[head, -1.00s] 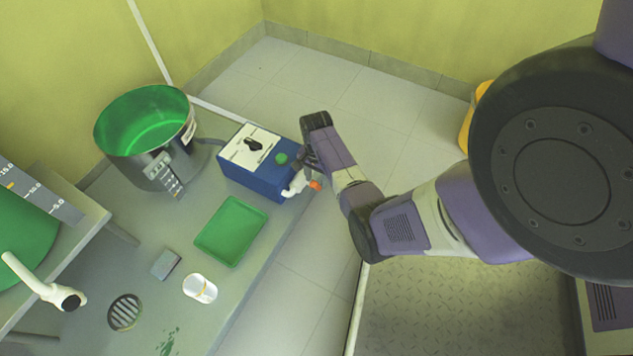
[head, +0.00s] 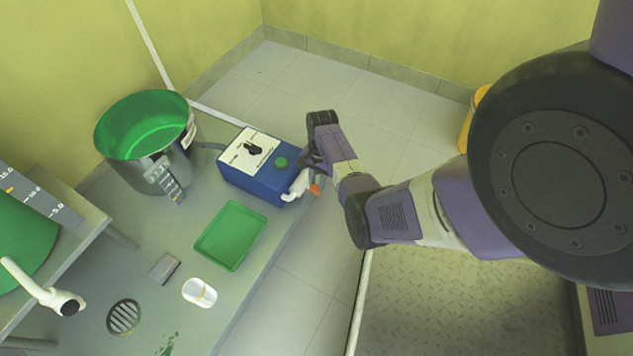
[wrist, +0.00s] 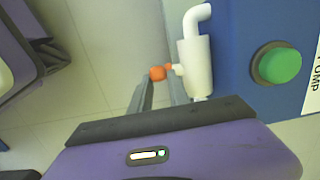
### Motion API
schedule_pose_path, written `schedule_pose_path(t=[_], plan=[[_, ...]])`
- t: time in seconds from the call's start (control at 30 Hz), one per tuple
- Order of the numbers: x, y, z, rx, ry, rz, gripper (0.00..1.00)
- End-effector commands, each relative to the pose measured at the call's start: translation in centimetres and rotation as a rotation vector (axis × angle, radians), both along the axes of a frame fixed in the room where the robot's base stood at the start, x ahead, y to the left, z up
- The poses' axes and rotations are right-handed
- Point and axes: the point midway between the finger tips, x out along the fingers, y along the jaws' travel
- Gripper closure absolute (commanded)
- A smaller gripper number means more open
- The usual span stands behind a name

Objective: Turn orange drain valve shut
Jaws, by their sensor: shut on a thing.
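The orange drain valve (head: 315,189) sits on a white pipe fitting (head: 299,184) at the right end of the blue pump box (head: 262,180). In the wrist view the orange handle (wrist: 157,73) shows at the tips of my grey fingers, left of the white cylindrical fitting (wrist: 196,66). My gripper (head: 313,165) reaches down to the valve from above and is shut on the orange handle. The fingers hide part of it, and the exact contact is small in both views.
The pump box carries a green button (head: 281,162) and a black knob (head: 252,147). A green tray (head: 230,236), a white cup (head: 199,292) and a grey block (head: 164,268) lie on the bench. A green-lined vessel (head: 146,135) stands behind. Floor is open beyond the bench edge.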

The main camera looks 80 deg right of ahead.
Motion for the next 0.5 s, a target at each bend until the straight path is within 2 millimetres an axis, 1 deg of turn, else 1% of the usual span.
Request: schedule_pose_path(t=[0.03, 0.3, 0.5], plan=[[-0.13, -0.45, -0.11, 0.036, -0.008, -0.007, 1.00], [-0.32, -1.20, -0.75, 0.219, -0.054, -0.007, 1.00], [-0.35, -1.26, -0.51, 0.274, -0.068, -0.003, 1.00]])
